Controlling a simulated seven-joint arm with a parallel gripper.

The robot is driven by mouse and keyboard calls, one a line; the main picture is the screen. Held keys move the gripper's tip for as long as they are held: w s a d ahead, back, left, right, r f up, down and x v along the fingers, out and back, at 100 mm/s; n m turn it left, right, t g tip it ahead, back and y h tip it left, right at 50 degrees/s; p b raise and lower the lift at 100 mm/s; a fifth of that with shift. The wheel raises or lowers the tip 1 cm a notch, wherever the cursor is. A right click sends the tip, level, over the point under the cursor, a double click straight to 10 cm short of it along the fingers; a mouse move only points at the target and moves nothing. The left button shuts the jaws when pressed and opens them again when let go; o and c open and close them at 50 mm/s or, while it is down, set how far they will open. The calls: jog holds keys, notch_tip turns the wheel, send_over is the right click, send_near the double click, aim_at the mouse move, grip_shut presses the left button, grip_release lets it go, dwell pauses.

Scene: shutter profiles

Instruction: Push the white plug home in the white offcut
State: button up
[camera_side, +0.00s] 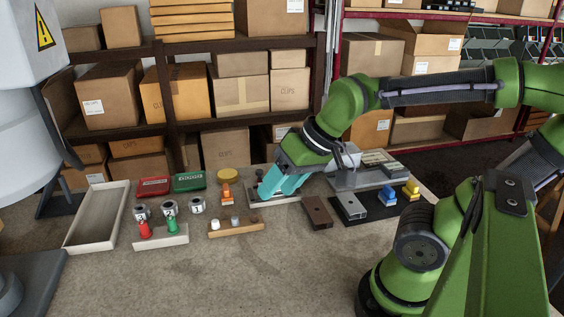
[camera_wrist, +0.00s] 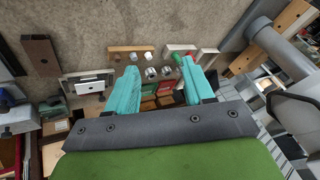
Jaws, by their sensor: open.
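My gripper (camera_side: 272,188) has teal fingers and is open and empty; both fingers show spread apart in the wrist view (camera_wrist: 162,82). A wooden strip (camera_side: 236,230) holds a few small plugs, left of and nearer than my gripper in the side view. A pale one (camera_side: 215,225) looks like the white plug, but its shade is hard to tell from its neighbours. In the wrist view, a white block (camera_wrist: 90,85), apparently the white offcut, lies in a pale holder left of the fingers. Whether a plug sits in it is too small to tell. My gripper partly hides that spot in the side view.
A brown block (camera_side: 317,212) and a grey-white block (camera_side: 351,207) lie to the right, near blue and yellow pieces. Red (camera_side: 154,187) and green boxes, grey cylinders and a white tray (camera_side: 97,216) stand left. The front of the bench is clear.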

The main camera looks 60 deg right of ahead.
jog(key=w+f+n+g+h, duration=0.1)
jog(key=w+f+g+h, duration=0.2)
jog(key=w, duration=1)
send_near(215, 221)
jog(key=shift+n, duration=0.3)
jog(key=x, duration=0.8)
jog(key=shift+w+f, duration=0.1)
jog(key=shift+f, duration=0.15)
grip_shut()
